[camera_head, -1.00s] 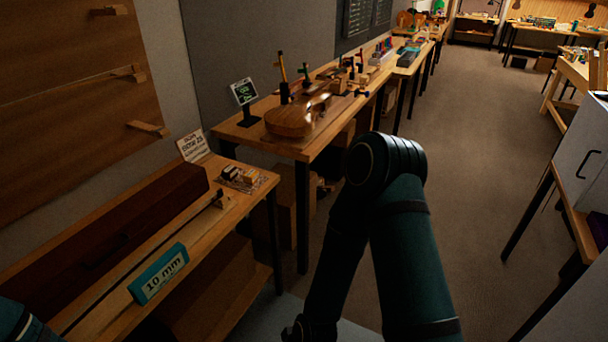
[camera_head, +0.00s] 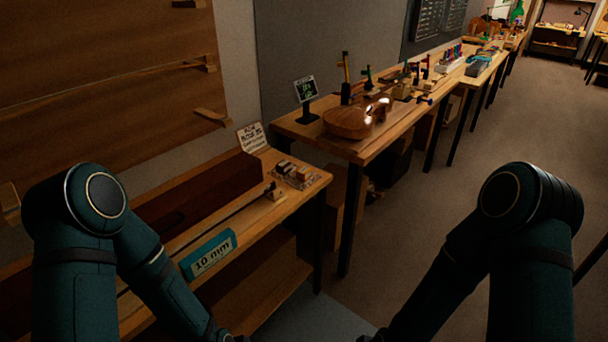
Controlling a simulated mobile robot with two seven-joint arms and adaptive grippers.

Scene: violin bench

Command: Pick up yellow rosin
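Small rosin-like blocks (camera_head: 298,174) sit in a cluster on a patterned mat at the right end of the near low bench (camera_head: 226,214). They are too small and dim for me to tell which one is yellow. My two arms come in from the lower left and lower right, bent downward in front of the bench. Both grippers are at or below the bottom edge of the picture, so their fingers do not show. Neither arm touches the blocks.
A card (camera_head: 251,137) stands behind the blocks. Open floor (camera_head: 428,220) lies to the right.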

